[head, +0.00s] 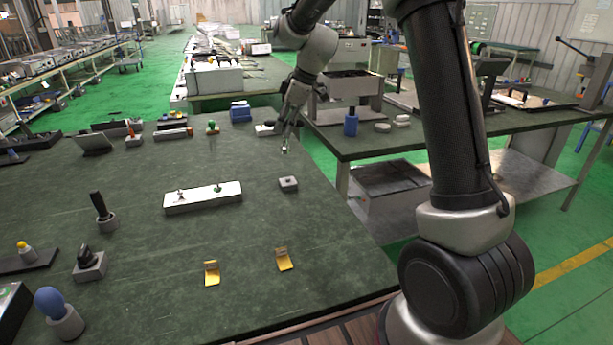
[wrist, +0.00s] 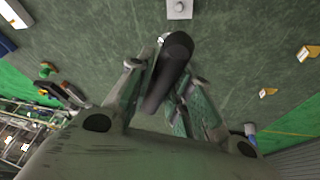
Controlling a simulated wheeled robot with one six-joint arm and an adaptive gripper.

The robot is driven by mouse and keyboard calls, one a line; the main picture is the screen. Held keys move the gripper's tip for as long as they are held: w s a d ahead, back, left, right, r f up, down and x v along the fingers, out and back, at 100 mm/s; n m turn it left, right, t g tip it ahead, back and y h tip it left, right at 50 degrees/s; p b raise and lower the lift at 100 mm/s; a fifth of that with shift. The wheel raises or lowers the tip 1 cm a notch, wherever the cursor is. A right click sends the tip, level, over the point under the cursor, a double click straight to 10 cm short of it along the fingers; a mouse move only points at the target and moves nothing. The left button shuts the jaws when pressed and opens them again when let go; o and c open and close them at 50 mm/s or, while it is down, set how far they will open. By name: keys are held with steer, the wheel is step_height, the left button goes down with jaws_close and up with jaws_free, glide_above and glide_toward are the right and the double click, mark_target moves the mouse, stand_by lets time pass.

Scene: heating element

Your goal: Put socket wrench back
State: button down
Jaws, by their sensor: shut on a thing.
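My gripper (head: 288,122) is above the right part of the green table, toward its far side. It is shut on the socket wrench, whose dark round handle (wrist: 168,72) lies between the fingers in the wrist view. The gripper (wrist: 160,92) fills the lower part of that view. In the head view the wrench is mostly hidden by the fingers; a small tip seems to show below them. A small grey block (head: 288,183) stands on the table, nearer the robot than the gripper and apart from it. This block also shows at the top of the wrist view (wrist: 180,9).
A long white block (head: 203,197) lies left of the grey block. Two yellow brackets (head: 284,259) stand nearer the front. Tools in holders, including a black-handled one (head: 100,209), line the left side. Blue blocks (head: 240,111) stand at the back. The table between is clear.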

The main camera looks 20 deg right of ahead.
mark_target(290, 148)
steer(key=f, duration=0.5)
steer(key=shift+d+f, duration=0.25)
steer(key=shift+f, duration=2.2)
steer(key=shift+f, duration=0.1)
steer(key=c, duration=1.3)
jaws_free()
